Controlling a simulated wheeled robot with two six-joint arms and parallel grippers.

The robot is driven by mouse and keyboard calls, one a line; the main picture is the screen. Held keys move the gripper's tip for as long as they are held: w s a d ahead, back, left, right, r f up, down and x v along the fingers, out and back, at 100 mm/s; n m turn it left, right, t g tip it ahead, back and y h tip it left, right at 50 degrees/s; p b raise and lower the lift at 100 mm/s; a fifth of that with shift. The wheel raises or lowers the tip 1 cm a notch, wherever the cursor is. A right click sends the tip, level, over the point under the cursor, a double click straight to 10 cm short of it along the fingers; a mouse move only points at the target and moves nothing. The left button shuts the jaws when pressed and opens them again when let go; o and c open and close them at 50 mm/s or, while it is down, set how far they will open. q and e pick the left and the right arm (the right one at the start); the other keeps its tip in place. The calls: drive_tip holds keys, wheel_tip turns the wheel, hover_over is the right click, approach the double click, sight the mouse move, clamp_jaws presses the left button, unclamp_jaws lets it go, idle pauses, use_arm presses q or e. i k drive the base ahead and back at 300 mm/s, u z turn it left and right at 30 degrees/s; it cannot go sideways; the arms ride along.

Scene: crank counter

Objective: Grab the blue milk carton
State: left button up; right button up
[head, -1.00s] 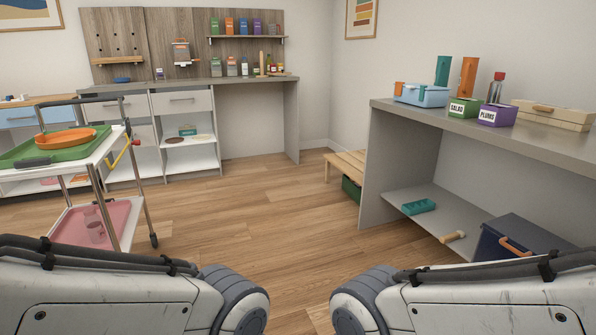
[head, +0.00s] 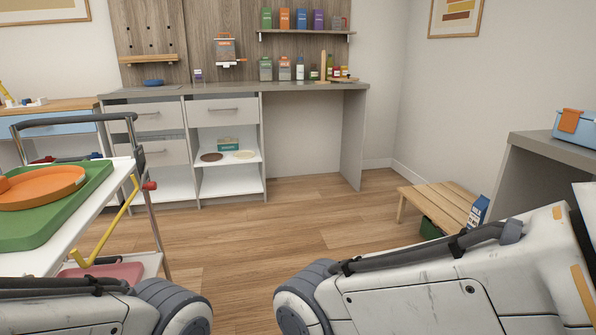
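A small blue and white carton (head: 478,212) with dark lettering that looks like "MILK" stands upright at the right end of a low wooden bench. Its lower part is close behind my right arm in the picture, so its base is partly hidden. Only upper links of my two arms show along the bottom of the head view. Neither gripper is in view, and nothing is seen touching the carton.
The low wooden bench (head: 436,203) has a green bin (head: 430,228) under it. A white cart (head: 113,189) with a green tray (head: 65,222) is close on the left. A grey counter (head: 560,150) stands at right. Open wood floor (head: 290,215) lies ahead before the back counter (head: 290,91).

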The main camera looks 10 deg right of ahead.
sight(479, 207)
drive_tip(key=z, duration=0.45)
drive_tip(key=i, duration=1.75)
drive_tip(key=z, duration=1.15)
drive_tip(key=i, duration=0.6)
drive_tip(key=z, duration=0.35)
